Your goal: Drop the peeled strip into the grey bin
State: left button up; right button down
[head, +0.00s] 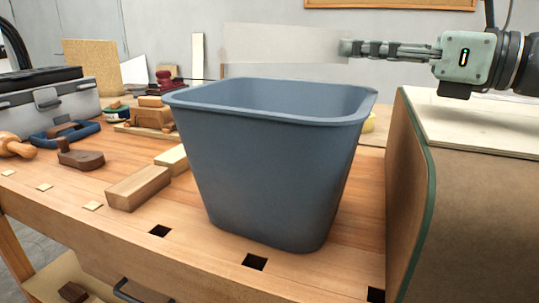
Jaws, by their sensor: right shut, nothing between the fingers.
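The grey bin (270,165), bluish and open at the top, stands upright on the wooden workbench in the middle of the head view. Its inside floor is hidden. The peeled strip (280,43) is a thin, pale, translucent sheet showing above the bin's far rim. Its right end meets the fingertips of my right gripper (346,48) in the picture. My right gripper comes in from the upper right with its fingers shut and pointing left; I see no grip on the strip. My left gripper is not in view.
A large brown panel-sided block (460,195) with a pale top stands close right of the bin. Wood blocks (138,188), a hand plane (80,154) and a grey toolbox (48,98) are at the left.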

jog(key=c, duration=1.6)
grip_release()
jog(key=shift+c, duration=0.2)
jog(key=v, duration=1)
jog(key=shift+s+d, duration=0.2)
jog(key=shift+d, duration=0.05)
jog(key=shift+s+d+f, duration=0.1)
jog(key=shift+s+d, duration=0.25)
jog(key=shift+d, duration=0.2)
